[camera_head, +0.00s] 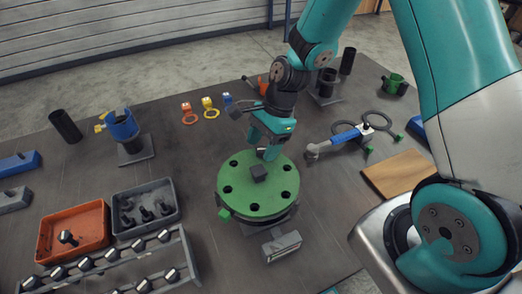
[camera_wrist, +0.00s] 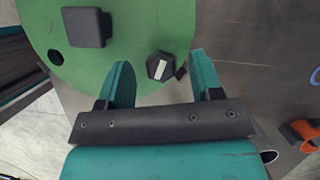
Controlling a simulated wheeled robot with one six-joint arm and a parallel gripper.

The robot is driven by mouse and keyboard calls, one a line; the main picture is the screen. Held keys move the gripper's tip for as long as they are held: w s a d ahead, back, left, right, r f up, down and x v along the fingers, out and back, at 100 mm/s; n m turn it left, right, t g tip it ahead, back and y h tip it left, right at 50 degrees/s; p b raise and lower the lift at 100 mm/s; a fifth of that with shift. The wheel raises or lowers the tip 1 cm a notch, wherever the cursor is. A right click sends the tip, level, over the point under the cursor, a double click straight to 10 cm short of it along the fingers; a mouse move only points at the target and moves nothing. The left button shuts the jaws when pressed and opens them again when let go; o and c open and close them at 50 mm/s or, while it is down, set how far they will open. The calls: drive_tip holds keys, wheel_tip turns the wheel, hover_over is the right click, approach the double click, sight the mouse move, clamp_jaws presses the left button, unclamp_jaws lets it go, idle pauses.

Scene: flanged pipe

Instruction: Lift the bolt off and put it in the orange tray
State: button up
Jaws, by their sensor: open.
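The bolt (camera_wrist: 160,66) has a dark hexagonal head with a pale stripe and sits on the green flange (camera_wrist: 120,25) near its edge. In the head view the green flange (camera_head: 240,190) is a round disc with several holes, and the bolt is at its far side, mostly hidden by my gripper (camera_head: 266,150). In the wrist view my gripper (camera_wrist: 160,70) is open, with one teal finger on each side of the bolt head; I cannot tell whether either touches it. The orange tray (camera_head: 45,250) lies at the left and has one bolt (camera_head: 67,237) in it.
A dark block (camera_head: 259,173) stands mid-flange. A grey tray (camera_head: 173,188) of dark bolts sits beside the orange tray, with a bolt rack (camera_head: 190,265) in front. A blue clamp on a stand (camera_head: 122,125) is behind. A blue-handled tool (camera_head: 345,137) lies right of the flange.

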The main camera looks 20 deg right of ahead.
drive_tip(key=c, duration=1.1)
drive_tip(key=shift+r, duration=0.1)
wheel_tip(320, 180, up, 20)
drive_tip(key=shift+f+b, duration=0.1)
drive_tip(key=shift+b, duration=0.4)
wheel_tip(320, 180, up, 5)
drive_tip(key=p, duration=0.6)
hover_over(263, 148)
